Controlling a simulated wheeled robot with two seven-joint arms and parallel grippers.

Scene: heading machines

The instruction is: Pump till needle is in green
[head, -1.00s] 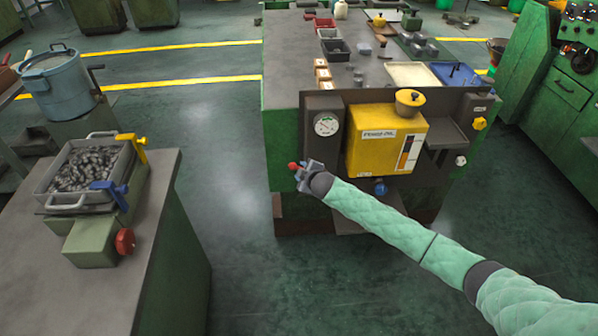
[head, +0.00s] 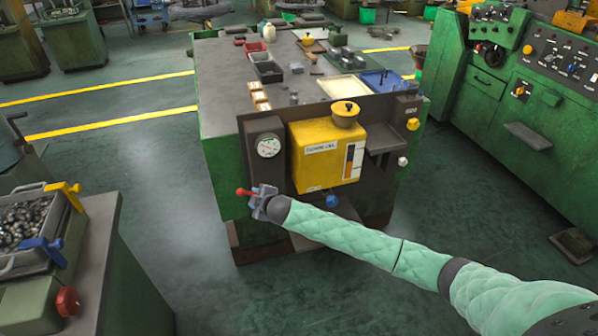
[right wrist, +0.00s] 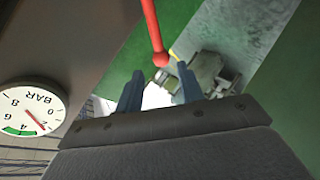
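The round white pressure gauge (head: 268,146) is on the dark front panel of the green bench, left of the yellow oil tank. In the right wrist view the gauge (right wrist: 30,108) appears upside down; its red needle points near the 2, beside the green arc and not on it. A red pump lever with a ball end (right wrist: 159,58) comes down from the top of that view; it also shows in the head view (head: 243,192). My right gripper (head: 262,199) is just below the gauge. Its fingers (right wrist: 158,82) are apart, with the ball around their tips. My left gripper is out of view.
The yellow tank (head: 325,160) and a blue knob (head: 333,201) are right of my right gripper. A grey stand with a parts tray (head: 25,232) is at the left. A green machine (head: 510,90) is at the right. Floor is open between stand and bench.

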